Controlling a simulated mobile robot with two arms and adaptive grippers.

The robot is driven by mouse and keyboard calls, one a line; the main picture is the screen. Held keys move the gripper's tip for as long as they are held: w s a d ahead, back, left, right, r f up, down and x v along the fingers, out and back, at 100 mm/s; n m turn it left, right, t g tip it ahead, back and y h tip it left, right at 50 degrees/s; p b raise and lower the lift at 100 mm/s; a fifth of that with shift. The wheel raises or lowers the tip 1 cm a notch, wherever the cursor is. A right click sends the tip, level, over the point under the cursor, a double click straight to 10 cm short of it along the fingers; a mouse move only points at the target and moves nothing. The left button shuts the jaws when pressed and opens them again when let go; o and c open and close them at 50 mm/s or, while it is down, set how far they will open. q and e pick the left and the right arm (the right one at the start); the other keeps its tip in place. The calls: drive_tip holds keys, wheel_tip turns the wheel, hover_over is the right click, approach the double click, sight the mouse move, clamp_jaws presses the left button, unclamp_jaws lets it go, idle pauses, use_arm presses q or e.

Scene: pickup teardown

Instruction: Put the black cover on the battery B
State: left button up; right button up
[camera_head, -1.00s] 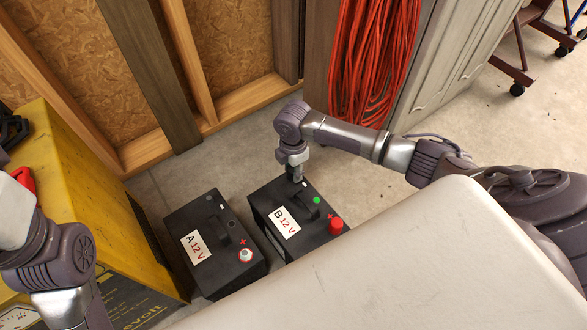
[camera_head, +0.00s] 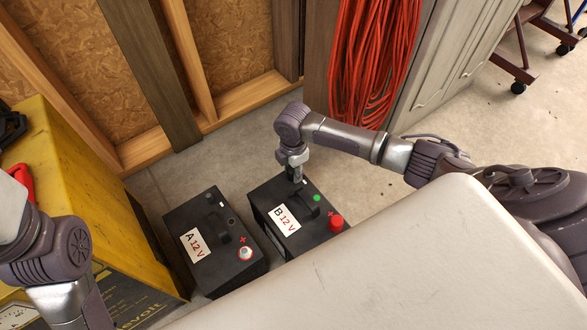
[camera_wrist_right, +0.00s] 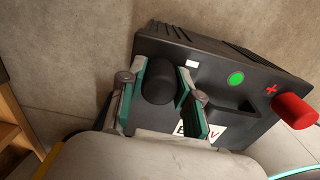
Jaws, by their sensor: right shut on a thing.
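Battery B (camera_head: 325,238) is a black box with a "B 12 V" label, standing on the floor behind the pale surface. It has a red cover (camera_head: 336,222) by its plus mark and a green light. My right gripper (camera_head: 297,176) points down at the battery's far corner. In the right wrist view its teal-padded fingers are shut on the black cover (camera_wrist_right: 159,82), beside the white minus mark. The cover's lower end is at the battery top; I cannot tell whether it is fully seated. My left gripper is outside the view.
Battery A (camera_head: 222,277) stands to the left, with a red-marked terminal. A yellow cabinet (camera_head: 75,165) is at the left. A pale panel (camera_head: 360,270) fills the front. Red cable (camera_head: 372,60) hangs behind. Bare floor (camera_head: 450,130) lies to the right.

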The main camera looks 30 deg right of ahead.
drive_tip(key=shift+f, duration=0.1)
drive_tip(key=o, duration=0.9)
drive_tip(key=shift+c, duration=0.2)
drive_tip(key=shift+o, duration=0.7)
wheel_tip(320, 180, up, 12)
drive_tip(key=shift+s, duration=0.1)
